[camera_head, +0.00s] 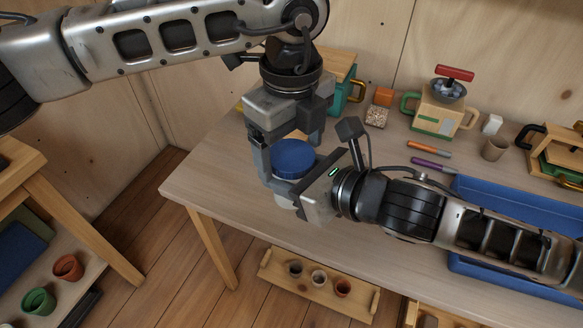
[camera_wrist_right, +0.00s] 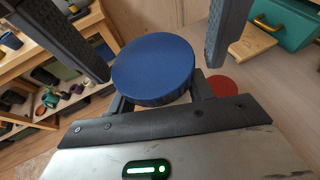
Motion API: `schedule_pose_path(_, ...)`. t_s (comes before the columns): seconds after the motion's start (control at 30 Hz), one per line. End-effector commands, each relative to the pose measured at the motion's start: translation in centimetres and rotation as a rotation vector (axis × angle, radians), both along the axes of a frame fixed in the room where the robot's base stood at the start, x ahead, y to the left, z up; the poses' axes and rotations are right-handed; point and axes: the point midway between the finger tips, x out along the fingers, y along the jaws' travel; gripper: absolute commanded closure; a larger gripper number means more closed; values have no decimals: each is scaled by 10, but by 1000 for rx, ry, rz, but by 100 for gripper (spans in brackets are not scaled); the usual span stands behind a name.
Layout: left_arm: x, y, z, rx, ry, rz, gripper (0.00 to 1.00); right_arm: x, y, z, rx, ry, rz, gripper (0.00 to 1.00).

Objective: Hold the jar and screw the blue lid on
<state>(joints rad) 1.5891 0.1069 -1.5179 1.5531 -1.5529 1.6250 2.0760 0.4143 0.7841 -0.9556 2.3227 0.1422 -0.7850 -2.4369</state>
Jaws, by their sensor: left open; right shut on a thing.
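The blue lid (camera_head: 293,157) sits at the top of the jar (camera_head: 284,202), level as far as I can tell; I cannot tell whether it is threaded. My right gripper (camera_head: 287,187) comes from the right and is shut on the jar below the lid. My left gripper (camera_head: 291,150) points down from above, open, with one finger on either side of the lid. In the right wrist view the lid (camera_wrist_right: 153,68) fills the middle, with gaps between it and the left gripper's dark fingers (camera_wrist_right: 150,55). The lid hides most of the jar there.
A blue tray (camera_head: 500,195) lies right on the table (camera_head: 225,165). Behind stand a cream-and-green container (camera_head: 437,112), a cup (camera_head: 494,148) and markers (camera_head: 428,149). A red round thing (camera_wrist_right: 222,86) shows beyond the lid. The table's left end is clear.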

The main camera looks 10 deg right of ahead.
Motion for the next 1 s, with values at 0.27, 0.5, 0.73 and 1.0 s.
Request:
schedule_pose_path(0.27,0,0,0,0,0,-3,64,0,0,1,1,-2,0,100)
schedule_pose_path(0.5,0,0,0,0,0,-242,64,0,0,1,1,-1,0,100)
schedule_pose_path(0.73,0,0,0,0,0,-284,64,0,0,0,1,-1,0,100)
schedule_pose_path(1.0,0,0,0,0,0,-281,15,0,0,0,1,-1,0,100)
